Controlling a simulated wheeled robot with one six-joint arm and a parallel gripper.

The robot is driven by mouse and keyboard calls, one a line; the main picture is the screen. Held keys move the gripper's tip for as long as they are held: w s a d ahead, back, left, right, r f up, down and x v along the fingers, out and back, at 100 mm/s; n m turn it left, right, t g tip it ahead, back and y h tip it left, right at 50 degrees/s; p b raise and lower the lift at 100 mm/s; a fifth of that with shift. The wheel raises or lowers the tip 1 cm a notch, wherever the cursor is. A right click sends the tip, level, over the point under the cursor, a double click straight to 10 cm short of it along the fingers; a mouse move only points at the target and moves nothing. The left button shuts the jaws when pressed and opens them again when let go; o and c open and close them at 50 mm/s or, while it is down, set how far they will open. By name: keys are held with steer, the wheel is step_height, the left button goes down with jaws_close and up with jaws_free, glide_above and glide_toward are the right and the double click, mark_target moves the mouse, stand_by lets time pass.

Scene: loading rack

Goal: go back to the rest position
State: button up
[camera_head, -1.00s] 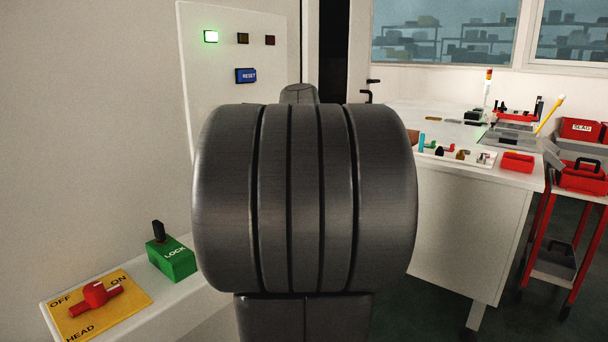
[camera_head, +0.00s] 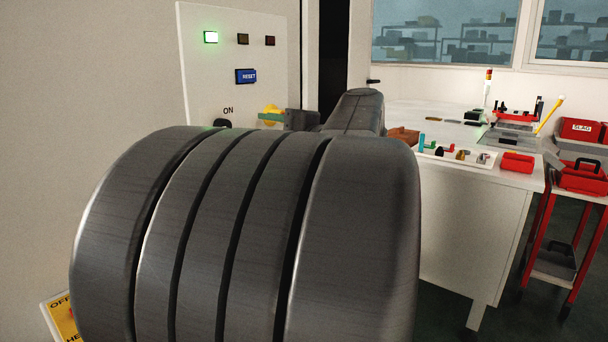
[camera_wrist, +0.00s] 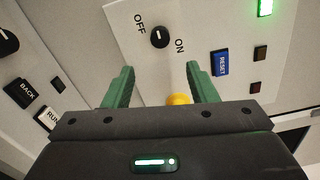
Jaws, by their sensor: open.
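My gripper (camera_wrist: 160,69) is open, its two green fingers apart in the wrist view. Nothing is shut between them. They point toward a pale panel (camera_wrist: 122,14) with a black rotary knob (camera_wrist: 159,37) between the words OFF and ON. A yellow rounded thing (camera_wrist: 178,99) shows between the fingers near the palm; I cannot tell whether it touches. In the head view my gripper (camera_head: 273,117) is small beside the panel, with the yellow thing (camera_head: 270,109) just behind it. My dark arm link covers much of the lower left and middle.
The panel has a lit green lamp (camera_head: 210,37), two dark lamps and a blue RESET button (camera_head: 246,76). BACK (camera_wrist: 21,92) and RUN (camera_wrist: 48,119) controls are at wrist-view left. A white bench (camera_head: 470,225) with small parts and a red cart (camera_head: 575,210) stand right.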

mark_target(228, 125)
steer(key=shift+m, duration=0.3)
steer(key=x, duration=0.6)
steer(key=p+x, duration=0.1)
steer(key=x, duration=0.4)
steer(key=shift+w+a+r, duration=0.2)
steer(key=shift+w+a, duration=0.1)
steer(key=shift+s+d+m+p, duration=0.1)
steer(key=shift+m+p, duration=0.6)
steer(key=shift+p, duration=0.25)
steer(key=m+p, duration=0.3)
steer(key=p, duration=0.1)
steer(key=m+p, duration=0.4)
steer(key=p, duration=0.1)
steer(key=m+p, duration=0.6)
steer(key=p, duration=0.2)
steer(key=shift+s+f, duration=0.1)
steer(key=shift+f+m+p, duration=0.1)
steer(key=shift+m+p, duration=0.9)
steer(key=shift+p, duration=0.05)
steer(key=shift+f, duration=0.15)
